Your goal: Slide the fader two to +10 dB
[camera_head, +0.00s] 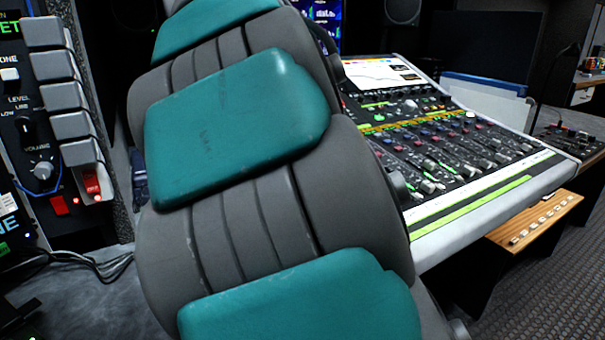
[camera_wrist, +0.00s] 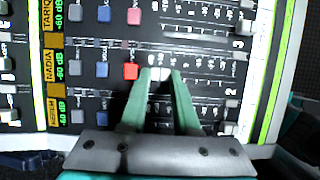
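In the wrist view, my gripper's two green fingers (camera_wrist: 160,76) reach over the mixing console's channel strips (camera_wrist: 205,68). The tips are at the strip labelled NADIA (camera_wrist: 49,67), right of its red button (camera_wrist: 130,71). The strip above shows a 3, so this is probably fader two. A pale cap-like piece (camera_wrist: 160,73) shows between the fingertips. I cannot tell whether they touch it or squeeze it. In the head view, my own arm hides the gripper and part of the console (camera_head: 470,155).
Other grey fader caps (camera_wrist: 232,103) sit close by at the right end of the strips, and blue buttons (camera_wrist: 102,68) to the left. In the head view, a wooden ledge with keys (camera_head: 535,220) is at the console's front right, and a rack panel (camera_head: 45,130) is at the left.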

